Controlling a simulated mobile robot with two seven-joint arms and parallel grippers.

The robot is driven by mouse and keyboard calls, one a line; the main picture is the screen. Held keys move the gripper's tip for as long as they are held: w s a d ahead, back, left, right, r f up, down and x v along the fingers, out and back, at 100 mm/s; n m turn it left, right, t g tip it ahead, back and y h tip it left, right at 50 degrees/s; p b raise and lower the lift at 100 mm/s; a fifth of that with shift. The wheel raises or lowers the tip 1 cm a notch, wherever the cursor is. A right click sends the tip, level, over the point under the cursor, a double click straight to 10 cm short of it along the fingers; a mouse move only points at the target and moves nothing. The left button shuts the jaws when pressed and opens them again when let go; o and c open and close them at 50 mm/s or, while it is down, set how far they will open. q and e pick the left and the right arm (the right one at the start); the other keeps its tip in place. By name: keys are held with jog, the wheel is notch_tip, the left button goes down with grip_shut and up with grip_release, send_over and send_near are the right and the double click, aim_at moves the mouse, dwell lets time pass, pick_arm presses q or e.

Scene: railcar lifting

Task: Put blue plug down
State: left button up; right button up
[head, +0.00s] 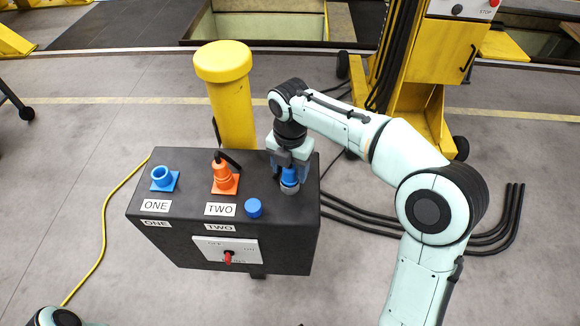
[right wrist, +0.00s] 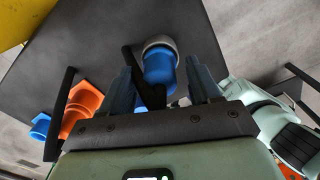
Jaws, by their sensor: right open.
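The blue plug (head: 289,177) with a grey collar is at the right end of the black box top (head: 185,215), its grey end down, apparently resting on the surface. My right gripper (head: 289,164) is over it from above. In the right wrist view the fingers of my right gripper (right wrist: 160,70) are apart, one on each side of the blue plug (right wrist: 160,72). A blue socket (head: 164,180) stands open behind the label ONE. An orange plug (head: 222,172) sits upright in the orange socket behind the label TWO. My left gripper is out of view.
A round blue cap (head: 254,208) lies near the box's front edge. A red switch (head: 228,257) is on the box's front. A yellow post (head: 231,100) stands behind the box. Black hoses (head: 480,232) lie on the floor to the right, a yellow cable (head: 105,225) to the left.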

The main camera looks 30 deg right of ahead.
notch_tip(320, 180, up, 12)
jog(key=p, duration=0.3)
jog(key=shift+r, duration=0.1)
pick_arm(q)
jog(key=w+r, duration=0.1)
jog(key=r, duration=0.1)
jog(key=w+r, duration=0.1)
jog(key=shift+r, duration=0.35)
